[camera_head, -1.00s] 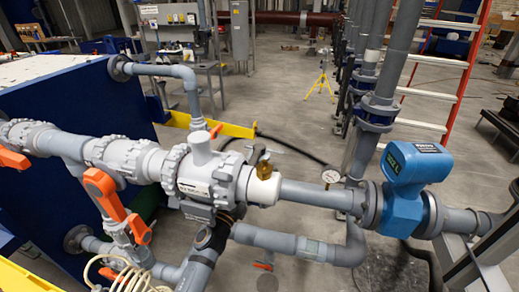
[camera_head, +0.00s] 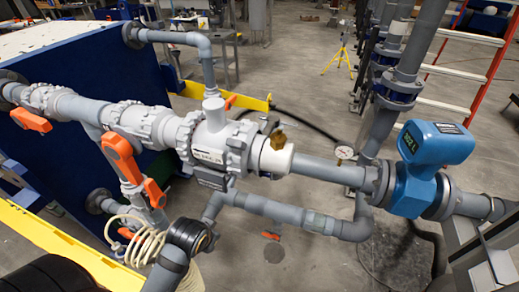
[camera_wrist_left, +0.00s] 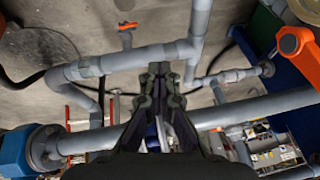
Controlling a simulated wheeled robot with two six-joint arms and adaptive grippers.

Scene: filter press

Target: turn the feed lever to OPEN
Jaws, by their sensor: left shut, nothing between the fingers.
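Several orange valve levers show in the head view; I cannot tell for sure which is the feed lever. A large orange lever (camera_head: 122,157) slants down from the grey pipe run at centre left, with another orange lever (camera_head: 155,193) below it. A shorter orange lever (camera_head: 30,118) is at far left. My left gripper (camera_wrist_left: 160,70) is shut and empty in the left wrist view, in front of a grey pipe and apparently apart from the orange levers. An orange lever (camera_wrist_left: 295,42) shows at the upper right there. My right gripper is not in view.
A labelled grey valve body (camera_head: 210,150) sits mid-run. A blue flow meter (camera_head: 425,165) is at right, with a pressure gauge (camera_head: 345,152) beside it. A coiled cream hose (camera_head: 140,243) hangs low left, near a yellow rail (camera_head: 60,245).

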